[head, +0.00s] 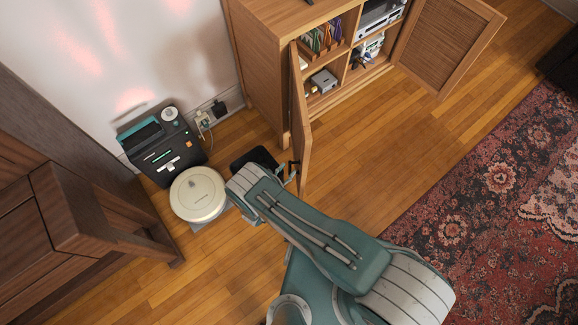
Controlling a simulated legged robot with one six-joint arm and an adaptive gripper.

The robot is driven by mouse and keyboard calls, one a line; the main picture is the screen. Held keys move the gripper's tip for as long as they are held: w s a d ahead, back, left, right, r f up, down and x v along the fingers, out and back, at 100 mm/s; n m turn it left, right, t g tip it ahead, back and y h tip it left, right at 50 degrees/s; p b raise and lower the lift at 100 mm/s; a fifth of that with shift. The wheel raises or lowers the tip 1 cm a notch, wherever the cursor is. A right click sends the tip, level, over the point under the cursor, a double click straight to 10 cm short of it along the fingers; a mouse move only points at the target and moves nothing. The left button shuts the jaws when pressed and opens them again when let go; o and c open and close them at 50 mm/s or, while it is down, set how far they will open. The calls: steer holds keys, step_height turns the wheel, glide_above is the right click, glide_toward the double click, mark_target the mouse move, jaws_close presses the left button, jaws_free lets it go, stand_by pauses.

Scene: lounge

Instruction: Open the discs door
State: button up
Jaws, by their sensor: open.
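A wooden cabinet (262,66) stands against the wall at the top, with both doors swung open. Its left door (302,125) stands out from the front and shows nearly edge-on. Its right door (447,42) is swung wide to the right. Upright coloured cases (322,38), perhaps discs, stand in the upper left compartment. My gripper (291,171) is open at the left face of the left door, near its outer edge. The arm partly hides the gripper, and I cannot tell whether it touches the door.
A round white robot vacuum (198,195) and a dark boxy unit (160,146) stand left of my arm. Dark wooden furniture (70,215) fills the left side. A patterned red rug (490,190) lies at right. Bare wood floor (375,135) is clear before the cabinet.

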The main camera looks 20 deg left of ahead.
steer(key=v, duration=1)
steer(key=shift+a, duration=0.15)
